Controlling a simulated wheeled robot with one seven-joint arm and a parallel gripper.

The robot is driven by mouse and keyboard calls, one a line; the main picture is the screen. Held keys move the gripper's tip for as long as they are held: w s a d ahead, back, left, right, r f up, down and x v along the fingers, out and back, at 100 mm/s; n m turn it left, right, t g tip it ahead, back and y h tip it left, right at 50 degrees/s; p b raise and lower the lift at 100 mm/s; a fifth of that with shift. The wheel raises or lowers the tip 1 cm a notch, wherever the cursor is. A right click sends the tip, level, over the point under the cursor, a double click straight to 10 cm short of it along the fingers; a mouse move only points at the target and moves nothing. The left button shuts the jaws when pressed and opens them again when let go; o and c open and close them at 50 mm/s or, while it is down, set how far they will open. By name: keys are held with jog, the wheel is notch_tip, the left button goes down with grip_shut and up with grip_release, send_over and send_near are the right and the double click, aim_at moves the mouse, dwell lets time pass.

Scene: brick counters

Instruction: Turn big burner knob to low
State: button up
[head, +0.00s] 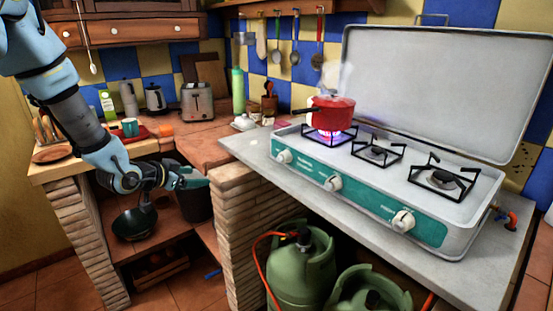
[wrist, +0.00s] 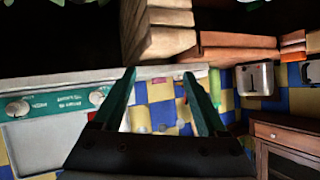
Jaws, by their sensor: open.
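The stove (head: 372,199) has a teal front panel with three white knobs: left (head: 284,157), middle (head: 333,183) and right (head: 403,221). The right burner (head: 440,178) has the largest-looking grate, the middle burner (head: 377,151) a smaller one. The left burner is lit with a purple flame under a steaming red pot (head: 332,115). My gripper (head: 202,181) is open and empty, left of the stove and apart from it. In the wrist view, my open fingers (wrist: 159,75) show, with two knobs (wrist: 97,96) (wrist: 18,108) to their left, upside down.
The stove's raised lid (head: 435,85) stands behind it. Green gas bottles (head: 300,268) with an orange hose are under the grey counter (head: 245,150). A brick pillar (head: 245,225) supports it. A dark bucket (head: 193,200) and pan (head: 134,222) are near my gripper.

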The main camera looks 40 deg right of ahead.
jog(key=s+d+m+g+h, duration=0.35)
jog(key=s+d, duration=0.25)
jog(key=d, duration=0.3)
jog(key=m+g+h, duration=0.1)
jog(key=g+h, duration=0.1)
jog(key=h, duration=0.1)
send_near(278, 159)
jog(key=d+p, duration=0.1)
jog(key=d, duration=0.1)
jog(key=d+p, duration=0.1)
jog(key=d, duration=0.2)
jog(key=d+p, duration=0.1)
jog(key=d, duration=0.2)
jog(key=shift+s+d+r, duration=0.15)
jog(key=shift+s+d, duration=0.05)
jog(key=shift+s, duration=0.15)
jog(key=shift+d+p, duration=0.35)
jog(key=shift+d, duration=0.45)
grip_shut()
